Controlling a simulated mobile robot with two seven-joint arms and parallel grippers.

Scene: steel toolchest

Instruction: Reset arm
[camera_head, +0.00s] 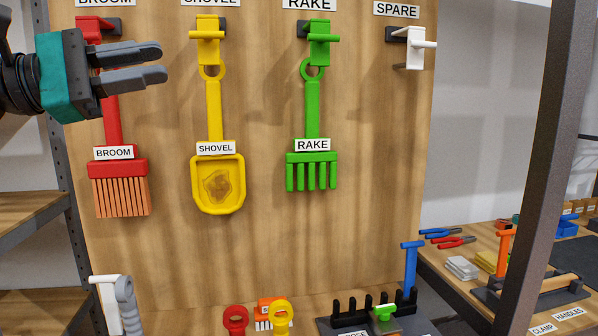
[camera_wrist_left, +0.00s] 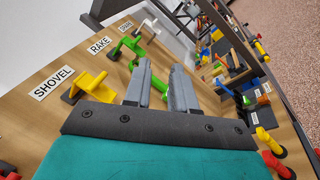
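My left gripper (camera_head: 163,62) is at the upper left of the head view, in front of the board and partly over the red broom (camera_head: 112,130). Its two grey fingers point right, with a gap between them and nothing in it. In the left wrist view the gripper (camera_wrist_left: 162,68) also shows its fingers apart and empty. The broom, a yellow shovel (camera_head: 214,110) and a green rake (camera_head: 312,120) hang on the board under their labels. The fingers hide part of the broom's upper handle. My right gripper is not in view.
The wooden board (camera_head: 265,240) stands upright. A white spare hook (camera_head: 415,48) is empty. A dark post (camera_head: 547,150) rises at right. Below stand a black rack (camera_head: 365,325), a blue-handled tool (camera_head: 411,265) and red and yellow ring handles. A workbench (camera_head: 470,290) lies beyond.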

